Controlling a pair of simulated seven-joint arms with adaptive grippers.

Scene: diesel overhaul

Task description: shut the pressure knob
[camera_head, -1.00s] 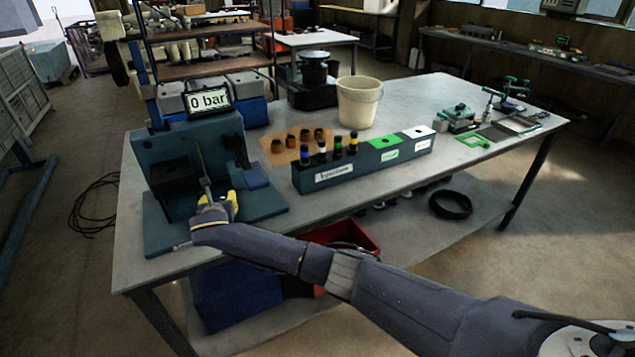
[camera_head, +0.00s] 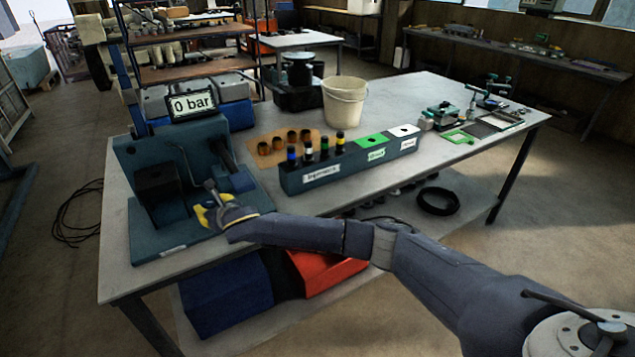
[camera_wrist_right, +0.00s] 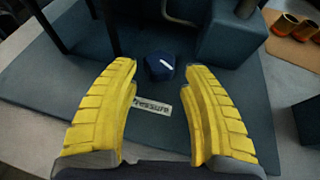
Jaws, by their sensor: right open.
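The pressure knob (camera_wrist_right: 160,67) is a small dark blue knob with a white mark on top. In the right wrist view it stands on the blue base plate behind a white label reading "Pressure" (camera_wrist_right: 151,106). My right gripper (camera_wrist_right: 160,76) is open, its ribbed yellow fingers spread left and right of the knob, with gaps visible. In the head view my right gripper (camera_head: 209,211) is over the front of the blue test stand (camera_head: 168,226), and I cannot make out the knob there. The stand's display (camera_head: 192,105) reads 0 bar. My left gripper is not in view.
A thin lever (camera_head: 189,165) rises on the stand close to my gripper. Right of the stand is a long block (camera_head: 320,177) holding several injectors. An orange mat (camera_head: 268,160) with brown cups and a white bucket (camera_head: 344,102) are behind it.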

